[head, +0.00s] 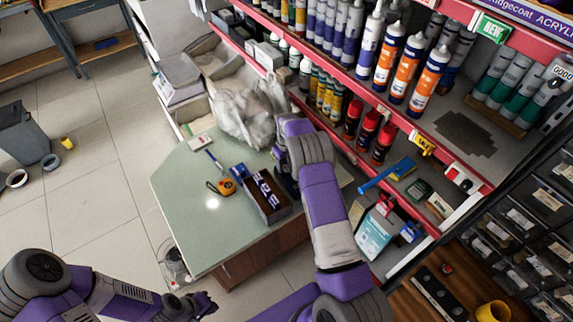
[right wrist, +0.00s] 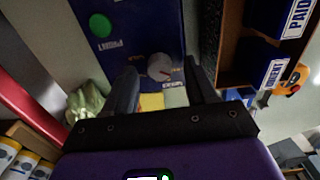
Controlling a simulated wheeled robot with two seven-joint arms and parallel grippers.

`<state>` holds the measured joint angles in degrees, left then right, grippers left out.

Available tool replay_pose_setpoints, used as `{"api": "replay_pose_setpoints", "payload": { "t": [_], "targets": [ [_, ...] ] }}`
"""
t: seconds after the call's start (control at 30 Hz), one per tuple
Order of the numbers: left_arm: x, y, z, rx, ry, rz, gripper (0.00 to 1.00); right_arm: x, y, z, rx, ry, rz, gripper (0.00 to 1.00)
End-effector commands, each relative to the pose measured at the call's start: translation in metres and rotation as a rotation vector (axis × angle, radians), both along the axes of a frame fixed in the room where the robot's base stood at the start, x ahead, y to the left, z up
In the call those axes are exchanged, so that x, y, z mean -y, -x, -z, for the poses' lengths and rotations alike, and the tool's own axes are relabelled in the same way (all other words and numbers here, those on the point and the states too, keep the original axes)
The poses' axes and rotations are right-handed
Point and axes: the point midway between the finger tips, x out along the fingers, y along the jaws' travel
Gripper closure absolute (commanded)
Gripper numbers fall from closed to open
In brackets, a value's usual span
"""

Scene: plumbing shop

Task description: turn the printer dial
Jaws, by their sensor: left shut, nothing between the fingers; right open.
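The printer shows in the right wrist view as a dark blue panel (right wrist: 135,40) with a round grey dial (right wrist: 159,66) and a green button (right wrist: 100,25). In the head view a dark body, probably the printer (head: 287,184), is mostly hidden behind my right arm on the green counter. My right gripper (right wrist: 160,72) is open, its two dark fingers pointing at the panel with the dial between them in the picture. I cannot tell whether they touch it. My left gripper (head: 203,303) is shut and empty, low in the head view, away from the counter.
Next to the printer on the counter (head: 180,190) stand a wooden box (head: 274,211) with stamps marked PAID and an orange tape measure (head: 222,187). A crumpled plastic bag (head: 243,110) lies behind. Red-edged shelves (head: 340,75) full of cartridges rise close on the right. The counter's left part is clear.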

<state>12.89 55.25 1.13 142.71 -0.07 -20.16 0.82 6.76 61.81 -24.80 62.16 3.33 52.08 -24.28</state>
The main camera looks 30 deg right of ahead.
Motion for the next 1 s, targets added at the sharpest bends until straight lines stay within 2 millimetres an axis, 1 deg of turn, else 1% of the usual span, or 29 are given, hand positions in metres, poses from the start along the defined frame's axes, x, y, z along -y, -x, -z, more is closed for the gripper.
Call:
{"api": "replay_pose_setpoints", "payload": {
  "t": [0.13,0.37,0.47,0.73,0.77,1.0],
  "targets": [
    [0.0000,-0.0001,0.0004,0.000,0.000,0.000,1.00,0.0007,-0.0001,0.0077,0.001,0.001,0.001,0.44],
    [0.0001,0.0000,0.0003,0.000,0.000,0.000,1.00,0.0006,-0.0002,0.0081,0.001,0.000,0.001,0.44],
    [0.0001,0.0000,0.0003,0.000,0.000,0.000,1.00,0.0005,-0.0002,0.0079,0.001,0.000,0.001,0.57],
    [0.0001,0.0000,0.0003,0.000,0.000,0.000,1.00,0.0005,-0.0002,0.0077,0.001,0.000,0.001,0.99],
    [0.0000,0.0000,0.0003,0.000,0.000,0.000,1.00,0.0005,-0.0002,0.0077,0.001,0.000,0.001,1.00],
    [0.0001,0.0000,0.0023,0.000,0.000,0.000,1.00,0.0005,-0.0003,0.0079,0.002,0.001,0.028,1.00]
  ]
}}
